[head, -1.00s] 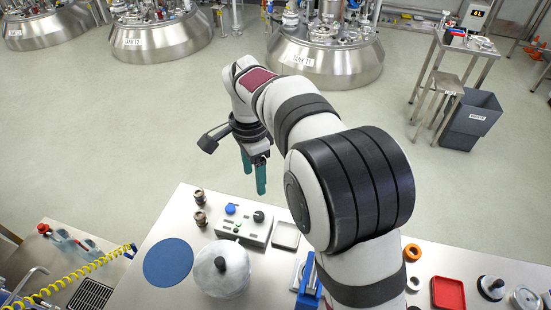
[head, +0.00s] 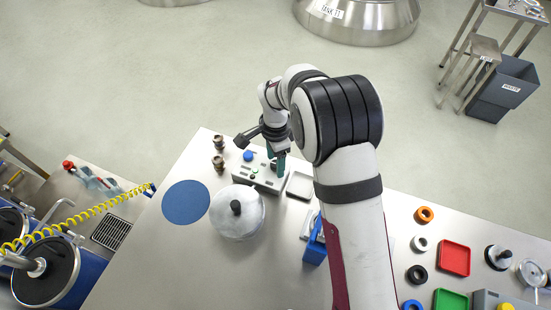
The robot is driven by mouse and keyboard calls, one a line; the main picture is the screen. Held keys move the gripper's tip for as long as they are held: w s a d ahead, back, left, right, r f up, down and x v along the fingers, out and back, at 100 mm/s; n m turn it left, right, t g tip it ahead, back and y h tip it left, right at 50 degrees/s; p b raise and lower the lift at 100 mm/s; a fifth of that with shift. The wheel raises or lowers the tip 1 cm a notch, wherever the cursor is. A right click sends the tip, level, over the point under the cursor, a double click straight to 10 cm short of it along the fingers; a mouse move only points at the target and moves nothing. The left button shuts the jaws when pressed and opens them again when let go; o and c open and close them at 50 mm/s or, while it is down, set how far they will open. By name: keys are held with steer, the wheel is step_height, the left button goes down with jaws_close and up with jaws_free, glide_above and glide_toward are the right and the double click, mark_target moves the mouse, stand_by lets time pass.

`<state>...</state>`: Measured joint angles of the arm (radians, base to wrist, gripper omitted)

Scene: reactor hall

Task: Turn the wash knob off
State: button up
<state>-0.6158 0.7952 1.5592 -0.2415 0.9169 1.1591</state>
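A small light grey control box (head: 257,178) sits on the steel bench, with a blue button (head: 248,156) at its back left and a small green button or lamp (head: 255,170) near its middle. The black knob at its right end is largely hidden by my fingers, so its setting cannot be read. My gripper (head: 277,161) points down at that end of the box, its teal fingers at the knob's place. Whether the fingers are closed on the knob or stand around it cannot be told.
A grey tray (head: 300,186) lies just right of the box. A blue fixture (head: 315,245) stands close to my arm.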

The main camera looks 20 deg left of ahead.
jaws_close()
steer(key=shift+n, duration=0.3)
steer(key=n, duration=0.3)
steer(key=shift+n, duration=0.4)
steer(key=n, duration=0.4)
steer(key=shift+n, duration=0.3)
steer(key=n, duration=0.4)
steer(key=shift+d+n, duration=0.1)
steer(key=shift+n, duration=2.3)
